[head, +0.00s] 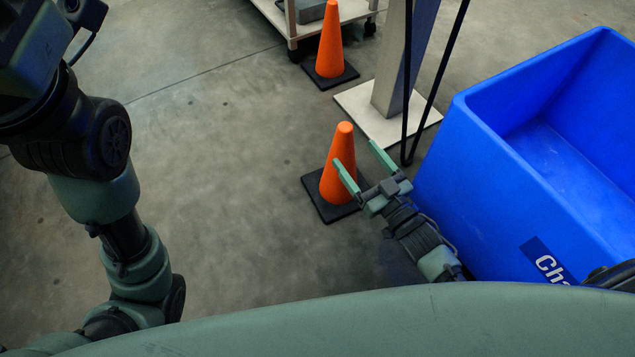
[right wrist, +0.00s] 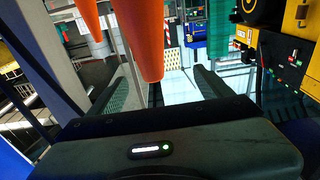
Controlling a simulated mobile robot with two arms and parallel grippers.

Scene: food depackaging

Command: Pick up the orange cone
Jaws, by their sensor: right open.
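The nearer orange cone (head: 338,170) stands upright on its square black base on the floor, left of the blue bin. A second orange cone (head: 331,45) stands farther back by a cart. My right gripper (head: 354,154) is open and empty, with its two green fingers at the upper part of the nearer cone. One finger overlaps the cone in the head view; contact cannot be told. In the right wrist view an orange cone (right wrist: 144,40) hangs narrow end down in the picture, in line with the gap between the fingers. My left arm shows at the left, but its fingers are out of view.
A large blue bin (head: 468,180) stands close to the right of my right gripper. A post on a pale base plate (head: 356,104) with black cables stands behind the nearer cone. A wheeled cart (head: 288,22) is at the back. The floor (head: 220,180) to the left is clear.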

